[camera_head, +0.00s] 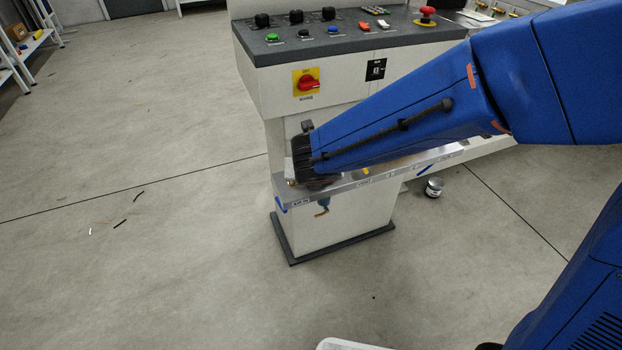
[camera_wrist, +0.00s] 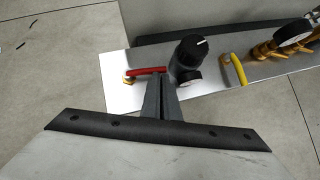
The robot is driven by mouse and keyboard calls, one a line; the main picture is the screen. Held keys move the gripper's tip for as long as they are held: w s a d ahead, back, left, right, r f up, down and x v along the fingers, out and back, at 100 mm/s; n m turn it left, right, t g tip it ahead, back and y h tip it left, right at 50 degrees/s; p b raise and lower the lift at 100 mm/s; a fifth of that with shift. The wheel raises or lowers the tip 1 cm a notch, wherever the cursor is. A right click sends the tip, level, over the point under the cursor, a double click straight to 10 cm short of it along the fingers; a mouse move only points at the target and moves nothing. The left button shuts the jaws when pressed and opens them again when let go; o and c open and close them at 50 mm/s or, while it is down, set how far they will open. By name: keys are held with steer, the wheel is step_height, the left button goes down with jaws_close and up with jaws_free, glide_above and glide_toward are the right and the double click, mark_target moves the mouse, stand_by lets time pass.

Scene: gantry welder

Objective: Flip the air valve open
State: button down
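In the wrist view a valve with a red lever (camera_wrist: 146,71) and a brass body (camera_wrist: 128,79) sits near the left end of a metal shelf. The lever lies nearly along the shelf, pointing right. My gripper (camera_wrist: 158,80) has its two grey fingers together, tips beside the right part of the lever. Whether they touch it is unclear. In the head view my blue arm covers the gripper and most of the valve. The shelf (camera_head: 340,188) has a small label at its left end, too small to read surely.
Right of my fingers stand a black-knobbed regulator (camera_wrist: 192,52) with a gauge and a yellow lever (camera_wrist: 238,68). Brass fittings with a gauge (camera_wrist: 292,36) are farther right. Above the shelf is the console with a red rotary switch (camera_head: 309,84).

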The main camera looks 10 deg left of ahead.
steer(key=shift+w, duration=0.4)
stand_by(0.4)
steer(key=shift+s+d, duration=0.1)
